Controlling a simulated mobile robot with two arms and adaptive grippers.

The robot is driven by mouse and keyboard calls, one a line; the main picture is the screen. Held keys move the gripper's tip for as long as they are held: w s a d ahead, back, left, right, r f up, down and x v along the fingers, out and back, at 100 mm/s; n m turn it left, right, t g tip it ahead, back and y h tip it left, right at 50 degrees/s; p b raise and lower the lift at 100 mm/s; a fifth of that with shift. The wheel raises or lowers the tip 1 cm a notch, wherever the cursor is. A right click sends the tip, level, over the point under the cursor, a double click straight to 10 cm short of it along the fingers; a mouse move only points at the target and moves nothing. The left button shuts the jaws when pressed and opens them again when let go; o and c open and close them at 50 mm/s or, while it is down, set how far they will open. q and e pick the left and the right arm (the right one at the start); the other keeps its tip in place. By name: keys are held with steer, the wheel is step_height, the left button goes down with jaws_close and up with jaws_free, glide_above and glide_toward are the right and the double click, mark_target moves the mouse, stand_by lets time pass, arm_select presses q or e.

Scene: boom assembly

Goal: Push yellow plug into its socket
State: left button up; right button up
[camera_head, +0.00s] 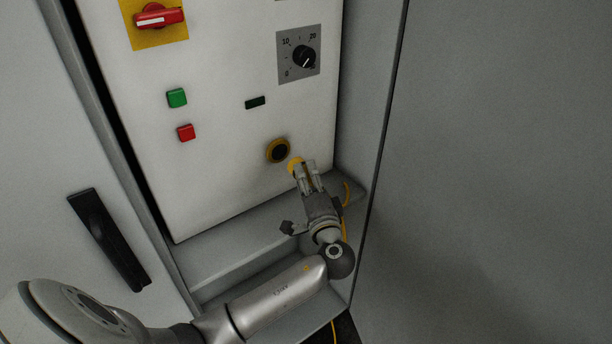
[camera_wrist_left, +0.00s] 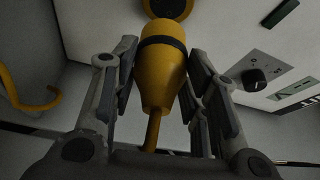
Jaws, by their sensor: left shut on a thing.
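The yellow plug (camera_wrist_left: 160,75) is held between the fingers of my left gripper (camera_wrist_left: 160,95), with its cable running back toward the wrist. In the head view the plug (camera_head: 295,164) shows as a small yellow tip beyond my left gripper (camera_head: 306,170). The socket (camera_head: 278,150), a yellow ring with a dark centre, is on the white panel just up and left of the plug. In the left wrist view the socket (camera_wrist_left: 168,8) is at the top edge, just beyond the plug's front end. The plug looks apart from it. My right gripper is out of view.
The white panel (camera_head: 225,180) also carries a red rotary switch (camera_head: 158,17), a green button (camera_head: 177,98), a red button (camera_head: 186,133) and a black dial (camera_head: 304,57). A cabinet side wall stands close on the right. A ledge (camera_head: 240,245) runs below the panel.

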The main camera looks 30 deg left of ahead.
arm_select(q)
steer(key=shift+s+r, duration=0.1)
steer(key=shift+w+a, duration=0.4)
steer(key=shift+a, duration=0.5)
steer(key=shift+w+a, duration=0.35)
steer(key=shift+a, duration=0.5)
steer(key=shift+w+a, duration=0.4)
steer(key=shift+a, duration=0.5)
steer(key=shift+s+b, duration=0.1)
steer(key=shift+b, duration=0.25)
stand_by(0.4)
steer(key=shift+w+a, duration=0.25)
steer(key=shift+a, duration=0.3)
stand_by(0.4)
steer(key=o, duration=1.3)
steer(key=shift+o, duration=0.2)
steer(key=v, duration=1.2)
